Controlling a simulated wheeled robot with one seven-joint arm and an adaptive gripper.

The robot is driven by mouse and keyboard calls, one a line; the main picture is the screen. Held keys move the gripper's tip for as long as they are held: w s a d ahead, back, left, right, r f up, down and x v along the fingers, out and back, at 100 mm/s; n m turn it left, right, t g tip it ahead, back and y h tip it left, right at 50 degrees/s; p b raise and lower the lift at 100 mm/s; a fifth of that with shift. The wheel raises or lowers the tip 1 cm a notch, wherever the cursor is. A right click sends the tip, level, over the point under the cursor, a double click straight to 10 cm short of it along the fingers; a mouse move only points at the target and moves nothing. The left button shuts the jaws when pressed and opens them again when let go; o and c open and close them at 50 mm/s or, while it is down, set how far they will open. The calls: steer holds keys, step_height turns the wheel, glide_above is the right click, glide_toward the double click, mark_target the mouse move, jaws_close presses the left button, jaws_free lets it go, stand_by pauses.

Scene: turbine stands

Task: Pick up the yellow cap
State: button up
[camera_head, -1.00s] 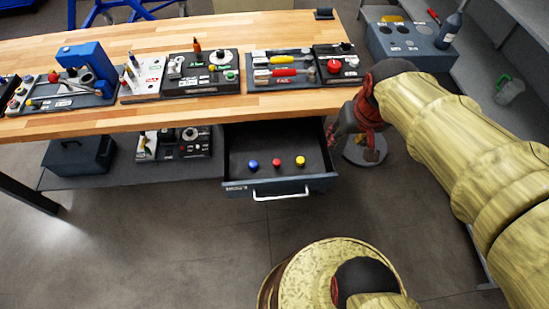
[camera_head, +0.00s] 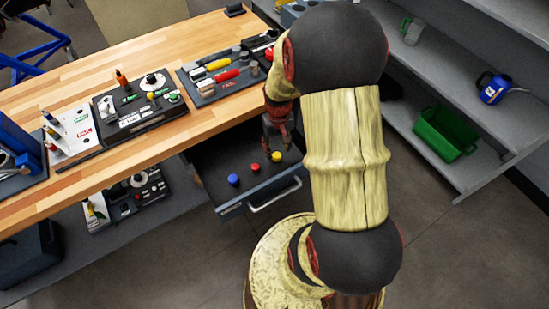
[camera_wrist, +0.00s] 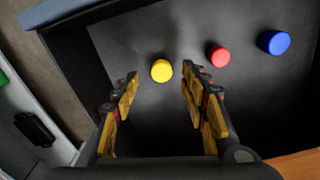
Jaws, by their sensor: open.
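The yellow cap (camera_head: 276,156) lies in the open drawer (camera_head: 228,208), at the right end of a row of three caps. In the wrist view the yellow cap (camera_wrist: 161,70) shows between the lines of my two fingers, a little beyond their tips. My gripper (camera_wrist: 160,80) is open and empty. In the head view my gripper (camera_head: 277,128) hangs over the back right part of the drawer, partly hidden by my arm. The red cap (camera_wrist: 218,55) and the blue cap (camera_wrist: 274,42) lie to the right of the yellow cap in the wrist view.
The wooden workbench (camera_head: 150,60) stands above and behind the drawer, with tool trays on it. A grey shelf (camera_head: 440,165) with a green bin (camera_head: 446,134) stands at the right. The drawer's floor around the caps is clear.

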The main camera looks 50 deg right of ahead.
mark_target(277, 155)
steer(key=f+b, duration=0.1)
steer(key=f, duration=0.1)
steer(key=f+b, duration=0.1)
steer(key=f, duration=0.1)
steer(key=shift+w+f, duration=0.2)
steer(key=shift+f, duration=0.05)
steer(key=shift+c, duration=0.9)
steer(key=c, duration=0.7)
steer(key=shift+r, duration=0.1)
